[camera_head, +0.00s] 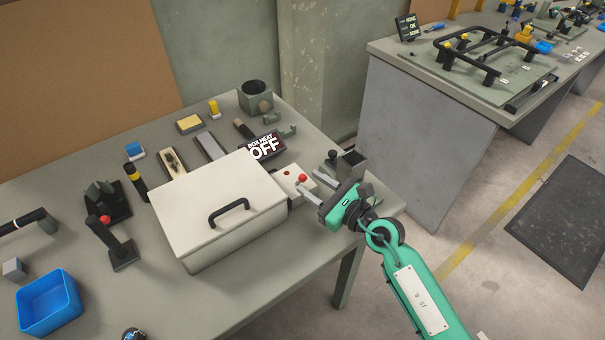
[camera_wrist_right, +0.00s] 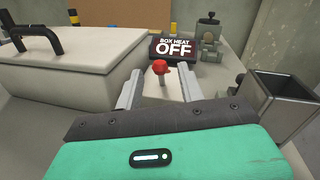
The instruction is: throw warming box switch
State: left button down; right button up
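The warming box (camera_head: 222,208) is a cream box with a closed lid and a black handle, on the grey table. Its switch, a red-knobbed lever (camera_head: 302,178), stands on a small cream housing at the box's right side. A black sign (camera_head: 264,147) behind it reads "BOX HEAT OFF". My right gripper (camera_head: 310,182) is at the switch with its fingers apart. In the right wrist view the red knob (camera_wrist_right: 160,67) shows between and just beyond the two open fingers; I cannot tell whether they touch it. My left gripper is not in view.
A grey square holder (camera_head: 351,164) stands close to my right gripper. A blue bin (camera_head: 48,302), a red-topped stand (camera_head: 118,245) and several tools lie left of and behind the box. Another bench (camera_head: 440,130) stands at right.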

aim_at(306, 180)
jog(key=x, duration=0.2)
jog(key=shift+w+a, duration=0.2)
jog(key=shift+w, duration=0.05)
jog(key=shift+w+a, duration=0.4)
jog(key=shift+a, duration=0.1)
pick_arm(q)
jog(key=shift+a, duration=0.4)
